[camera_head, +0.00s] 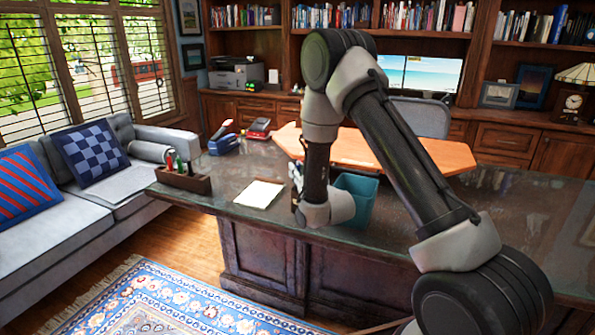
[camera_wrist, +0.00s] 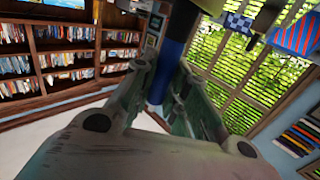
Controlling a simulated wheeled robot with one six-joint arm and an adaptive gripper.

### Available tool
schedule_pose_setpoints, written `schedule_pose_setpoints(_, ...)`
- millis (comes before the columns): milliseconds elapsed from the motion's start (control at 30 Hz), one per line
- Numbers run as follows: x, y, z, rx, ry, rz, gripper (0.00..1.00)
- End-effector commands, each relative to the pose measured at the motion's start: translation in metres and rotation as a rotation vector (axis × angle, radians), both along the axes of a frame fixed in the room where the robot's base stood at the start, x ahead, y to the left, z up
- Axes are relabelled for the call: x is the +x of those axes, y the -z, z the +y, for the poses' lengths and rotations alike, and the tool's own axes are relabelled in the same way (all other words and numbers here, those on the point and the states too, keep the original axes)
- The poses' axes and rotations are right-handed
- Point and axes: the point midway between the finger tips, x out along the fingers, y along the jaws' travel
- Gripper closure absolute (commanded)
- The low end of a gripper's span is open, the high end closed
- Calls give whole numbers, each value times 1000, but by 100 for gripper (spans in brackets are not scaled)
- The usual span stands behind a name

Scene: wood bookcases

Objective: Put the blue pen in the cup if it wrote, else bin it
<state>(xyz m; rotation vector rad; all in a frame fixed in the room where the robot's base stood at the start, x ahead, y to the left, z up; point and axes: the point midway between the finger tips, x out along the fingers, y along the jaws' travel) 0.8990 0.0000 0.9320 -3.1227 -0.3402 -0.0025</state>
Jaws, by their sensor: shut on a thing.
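My gripper (camera_wrist: 164,72) is shut on the blue pen (camera_wrist: 174,52) in the wrist view; the pen's thick blue body stands between the two fingers. In the head view the gripper and the pen are mostly hidden behind my own arm, which hangs over the desk's front edge. A white paper sheet (camera_head: 259,193) lies on the desk, left of my arm. I cannot make out any writing on it. A teal open-topped bin (camera_head: 361,204) stands just right of my wrist. A small part of a dark holder with pale items shows behind my wrist; I cannot tell whether it is the cup.
A brown organizer (camera_head: 187,181) with several pens stands at the desk's left end. A blue tool (camera_head: 222,144) and a red stapler-like thing (camera_head: 259,127) lie farther back. The dark desk top (camera_head: 500,205) is clear on the right. A grey sofa (camera_head: 90,205) stands left.

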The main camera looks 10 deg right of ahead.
Motion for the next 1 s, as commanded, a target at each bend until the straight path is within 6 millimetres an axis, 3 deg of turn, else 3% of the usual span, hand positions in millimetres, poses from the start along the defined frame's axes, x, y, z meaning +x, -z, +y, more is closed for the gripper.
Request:
schedule_pose_setpoints(67, 0, 0, 0, 0, 0, 0, 99)
schedule_pose_setpoints(100, 0, 0, 0, 0, 0, 0, 79)
schedule_pose_setpoints(200, 0, 0, 0, 0, 0, 0, 61)
schedule_pose_setpoints(233, 0, 0, 0, 0, 0, 0, 60)
schedule_pose_setpoints(633, -9, 1, -2, -1, 0, 3, 60)
schedule_pose_setpoints(1000, -84, 1, -18, -1, 0, 5, 60)
